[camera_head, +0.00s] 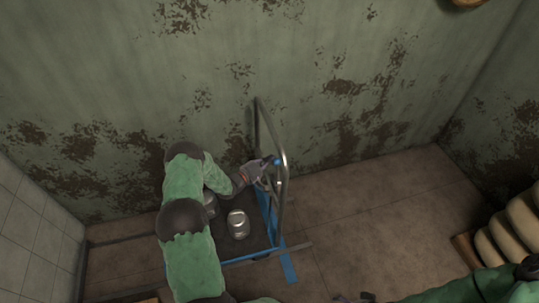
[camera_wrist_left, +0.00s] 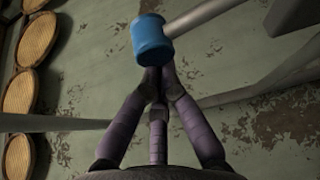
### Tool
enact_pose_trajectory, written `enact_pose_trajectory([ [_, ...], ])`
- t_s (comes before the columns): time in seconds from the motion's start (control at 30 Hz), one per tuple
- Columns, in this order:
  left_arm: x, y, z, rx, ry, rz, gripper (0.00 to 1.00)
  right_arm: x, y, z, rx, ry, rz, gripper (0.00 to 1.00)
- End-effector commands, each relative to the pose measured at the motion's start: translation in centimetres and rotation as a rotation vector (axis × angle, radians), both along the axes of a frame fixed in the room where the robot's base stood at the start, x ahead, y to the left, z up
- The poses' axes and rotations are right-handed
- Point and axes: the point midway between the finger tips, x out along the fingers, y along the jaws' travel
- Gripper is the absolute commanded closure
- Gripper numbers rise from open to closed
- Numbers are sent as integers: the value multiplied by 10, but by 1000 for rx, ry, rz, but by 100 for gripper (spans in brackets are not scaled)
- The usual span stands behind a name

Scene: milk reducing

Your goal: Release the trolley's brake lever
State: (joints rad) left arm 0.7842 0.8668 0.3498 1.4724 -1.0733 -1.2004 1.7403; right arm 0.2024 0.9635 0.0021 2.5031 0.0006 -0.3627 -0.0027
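The trolley has a blue-edged bed (camera_head: 250,257) and an upright grey metal handle frame (camera_head: 285,175). It stands near the back wall. A grey lever with a blue end (camera_wrist_left: 152,40) shows in the left wrist view; I take it for the brake lever. My left gripper (camera_head: 268,172) is beside the handle frame. In the left wrist view its fingertips (camera_wrist_left: 157,78) are drawn together just below the blue end, which overlaps them. I cannot tell whether they touch it. Part of my right gripper (camera_head: 356,298) seems to show at the bottom edge, mostly cut off.
Metal cans, one in clear view (camera_head: 238,223), stand on the trolley bed, partly hidden by my left arm. Pale round wheels (camera_head: 503,236) sit on a wooden rack at the right. Peeling green walls close in the back and right. The floor (camera_head: 375,215) right of the trolley is clear.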

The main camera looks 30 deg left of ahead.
Motion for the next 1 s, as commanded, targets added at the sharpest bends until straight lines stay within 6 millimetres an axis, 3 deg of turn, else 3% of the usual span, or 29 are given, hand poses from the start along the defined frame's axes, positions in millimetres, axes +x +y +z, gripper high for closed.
enact_pose_trajectory([
  [0.23,-21,-24,2,173,-146,-2,100,-1,0,-6,0,1,0,0],
  [0.6,-46,-54,3,173,-146,-2,100,0,0,-4,0,1,0,0],
  [1.0,-60,-70,-4,173,-146,-2,100,0,0,-4,0,1,0,0],
])
